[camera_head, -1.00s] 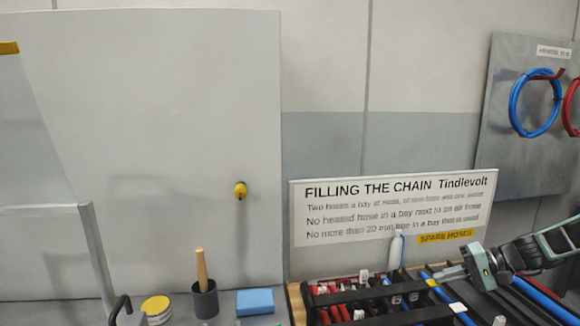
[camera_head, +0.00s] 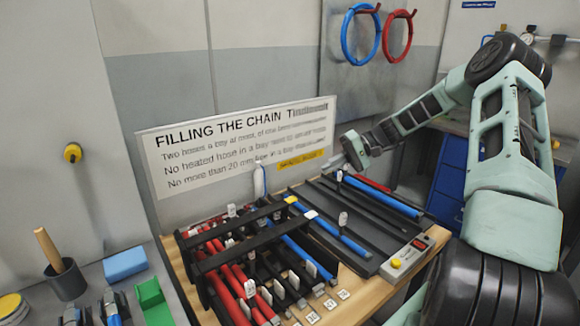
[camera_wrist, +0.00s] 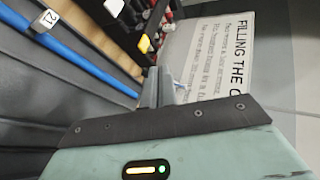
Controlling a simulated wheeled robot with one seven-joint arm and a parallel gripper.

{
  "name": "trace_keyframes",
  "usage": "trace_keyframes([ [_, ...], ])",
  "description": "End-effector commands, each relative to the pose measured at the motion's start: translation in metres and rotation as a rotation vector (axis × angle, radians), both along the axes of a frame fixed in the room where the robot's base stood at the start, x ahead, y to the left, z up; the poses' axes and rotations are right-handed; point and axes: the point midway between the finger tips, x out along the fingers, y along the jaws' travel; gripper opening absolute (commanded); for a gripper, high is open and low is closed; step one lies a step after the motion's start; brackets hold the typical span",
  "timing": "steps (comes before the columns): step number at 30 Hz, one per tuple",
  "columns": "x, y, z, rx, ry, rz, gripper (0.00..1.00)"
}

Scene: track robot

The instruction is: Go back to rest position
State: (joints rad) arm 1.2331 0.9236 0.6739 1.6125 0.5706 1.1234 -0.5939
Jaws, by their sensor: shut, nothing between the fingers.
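My gripper (camera_head: 340,164) is in front of the lower right part of the sign, above the back of the hose trays. Its fingers show in the wrist view (camera_wrist: 158,88), close together with nothing between them. My arm reaches in from the right side of the head view. A blue hose (camera_wrist: 75,48) with a tag reading 21 lies in a dark tray (camera_wrist: 50,95) beside the gripper in the wrist view. No hose touches the fingers.
A black rack (camera_head: 205,268) of red, blue and black hoses stands on the wooden bench (camera_head: 405,285). The sign (camera_head: 240,150) leans behind it. Blue and red hose coils (camera_head: 345,45) hang on a panel. A tool cup (camera_head: 66,280) and blue block (camera_head: 125,263) are at left.

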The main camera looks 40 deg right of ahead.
Motion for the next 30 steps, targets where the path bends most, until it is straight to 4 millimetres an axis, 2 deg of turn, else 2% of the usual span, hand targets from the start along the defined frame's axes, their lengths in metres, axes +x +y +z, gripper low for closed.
trace_keyframes([
  [7, 0.0, 0.0, 0.001, -0.001, 0.001, 0.002, 0.0],
  [9, 0.002, 0.01, 0.002, -0.009, 0.009, 0.02, 0.0],
  [11, 0.004, 0.028, 0.003, -0.028, 0.026, 0.056, 0.0],
  [14, 0.008, 0.079, 0.006, -0.087, 0.075, 0.151, 0.0],
  [16, 0.005, 0.125, 0.008, -0.149, 0.116, 0.234, 0.0],
  [18, -0.003, 0.17, 0.009, -0.221, 0.153, 0.32, 0.0],
  [20, -0.014, 0.206, 0.011, -0.284, 0.178, 0.387, 0.0],
  [21, -0.023, 0.228, 0.011, -0.327, 0.192, 0.429, 0.0],
  [24, -0.049, 0.278, 0.014, -0.438, 0.209, 0.531, 0.0],
  [27, -0.081, 0.321, 0.017, -0.549, 0.209, 0.623, 0.0],
  [30, -0.116, 0.355, 0.02, -0.657, 0.192, 0.705, 0.0],
])
